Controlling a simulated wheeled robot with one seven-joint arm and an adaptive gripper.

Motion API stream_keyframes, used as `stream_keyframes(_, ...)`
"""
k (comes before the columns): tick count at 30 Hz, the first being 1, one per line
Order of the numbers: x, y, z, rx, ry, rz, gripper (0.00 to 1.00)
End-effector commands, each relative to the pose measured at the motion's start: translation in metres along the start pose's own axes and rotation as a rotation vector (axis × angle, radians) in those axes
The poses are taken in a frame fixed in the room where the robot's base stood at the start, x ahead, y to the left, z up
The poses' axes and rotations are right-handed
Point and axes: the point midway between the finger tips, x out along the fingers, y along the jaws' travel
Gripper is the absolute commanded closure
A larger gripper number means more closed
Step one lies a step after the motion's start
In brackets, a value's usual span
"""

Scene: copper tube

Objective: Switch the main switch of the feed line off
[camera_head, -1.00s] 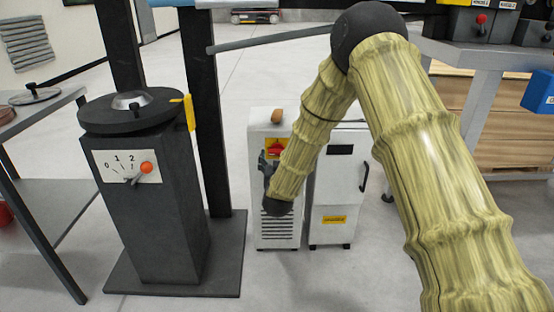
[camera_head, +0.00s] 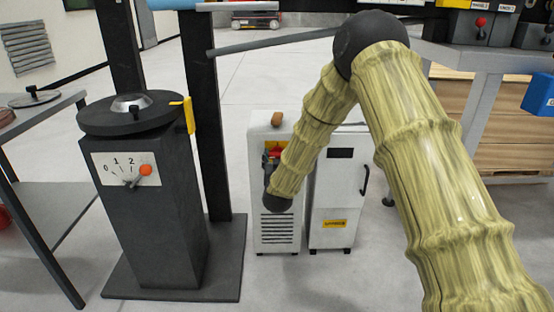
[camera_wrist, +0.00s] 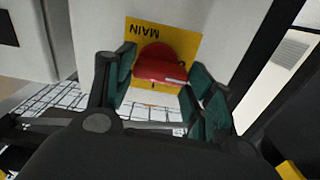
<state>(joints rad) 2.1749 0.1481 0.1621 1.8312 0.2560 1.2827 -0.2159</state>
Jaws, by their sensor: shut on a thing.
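The main switch is a red rotary knob (camera_wrist: 162,66) on a yellow plate (camera_wrist: 192,47) marked MAIN, which reads upside down in the wrist view. A pale mark shows on the knob's right part. In the head view the knob (camera_head: 274,152) shows on the front of a white cabinet (camera_head: 278,186), partly hidden by my forearm and gripper. My gripper (camera_wrist: 163,82) is shut on the knob, with one green-padded finger at each side. In the head view my gripper (camera_head: 269,167) is mostly hidden behind my wrist.
A second white cabinet (camera_head: 335,210) stands close on the right. A dark pedestal (camera_head: 150,215) with a 0-1-2 dial (camera_head: 127,170) and a dark post (camera_head: 206,120) stand to the left. A grey table (camera_head: 487,60) is at right. Bare floor lies in front.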

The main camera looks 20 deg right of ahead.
Motion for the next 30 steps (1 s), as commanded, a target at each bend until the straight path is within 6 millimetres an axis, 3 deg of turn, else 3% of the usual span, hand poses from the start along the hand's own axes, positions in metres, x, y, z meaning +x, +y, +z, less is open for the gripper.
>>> stream_keyframes(20,-0.0008,0.0,0.0021,-0.099,-0.002,0.0,0.7)
stream_keyframes(21,-0.0008,0.0,0.0022,-0.099,-0.003,0.0,0.39)
stream_keyframes(23,-0.0008,0.0,0.0022,-0.099,-0.003,0.0,0.28)
stream_keyframes(30,-0.0004,-0.0003,0.0012,-0.098,-0.001,0.0,0.25)
